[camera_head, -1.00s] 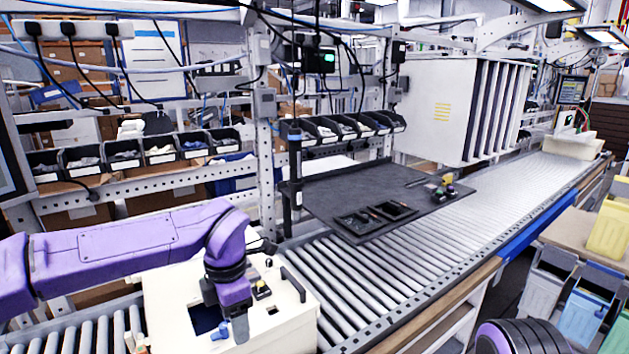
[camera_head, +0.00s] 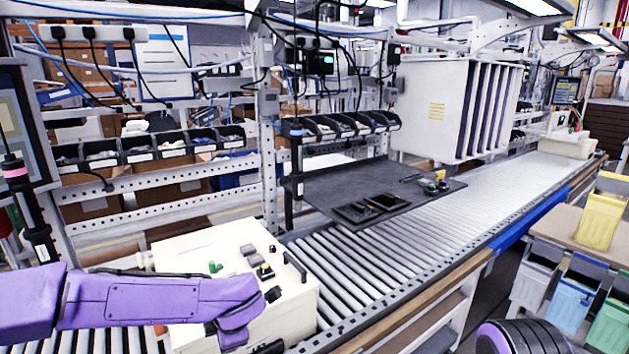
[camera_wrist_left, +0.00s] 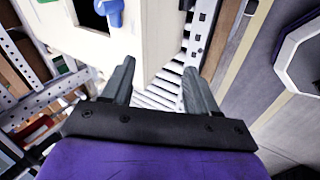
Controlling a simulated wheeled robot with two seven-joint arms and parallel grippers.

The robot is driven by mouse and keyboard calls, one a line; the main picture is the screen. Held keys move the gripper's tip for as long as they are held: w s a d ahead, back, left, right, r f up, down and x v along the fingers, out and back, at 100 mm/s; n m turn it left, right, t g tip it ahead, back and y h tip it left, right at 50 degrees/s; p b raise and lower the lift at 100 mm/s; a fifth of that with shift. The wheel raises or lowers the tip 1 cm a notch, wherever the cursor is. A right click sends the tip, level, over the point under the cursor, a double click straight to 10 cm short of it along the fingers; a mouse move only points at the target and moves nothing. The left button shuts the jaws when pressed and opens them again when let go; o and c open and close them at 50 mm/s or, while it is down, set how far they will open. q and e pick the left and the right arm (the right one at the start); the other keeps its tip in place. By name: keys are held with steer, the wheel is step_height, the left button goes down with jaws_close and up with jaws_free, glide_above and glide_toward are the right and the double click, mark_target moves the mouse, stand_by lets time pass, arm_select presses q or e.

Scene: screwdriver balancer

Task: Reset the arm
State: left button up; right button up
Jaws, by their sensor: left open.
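My left arm reaches in from the left in the head view, in front of a cream box (camera_head: 225,262) on the roller conveyor. Its hand is low at the box's front, and its fingers are hidden there. In the left wrist view my left gripper (camera_wrist_left: 158,85) is open, with nothing between its two grey fingers. The box's pale side (camera_wrist_left: 152,35) is just beyond the fingers, with a blue knob (camera_wrist_left: 110,12) to the upper left. My right gripper is not in view.
A dark work board (camera_head: 335,185) holding black trays stands over the conveyor (camera_head: 395,248). Rows of small bins (camera_head: 105,153) line the rack behind. A black pole with a pink band (camera_head: 15,172) stands at far left. Colored bins (camera_head: 570,285) are at right.

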arm_select(q)
steer(key=s+a+f+m+t+b, duration=0.1)
steer(key=s+f+m, duration=0.35)
steer(key=f, duration=0.65)
steer(key=s+a+f+m+t+b, duration=0.2)
steer(key=s+f+m, duration=0.25)
steer(key=f, duration=0.55)
steer(key=s+a+f+m+g+b, duration=0.1)
steer(key=s+a+f+m, duration=0.1)
steer(key=s, duration=0.6)
steer(key=s+a+f+m+g+b, duration=0.1)
steer(key=s+a+f+m+g, duration=0.1)
steer(key=s+f, duration=0.5)
steer(key=s+a+f+m+g+b, duration=0.1)
steer(key=s+a+f+m, duration=0.2)
steer(key=s, duration=0.6)
steer(key=shift+s+a+f+m+h, duration=0.3)
steer(key=shift+a+f, duration=0.5)
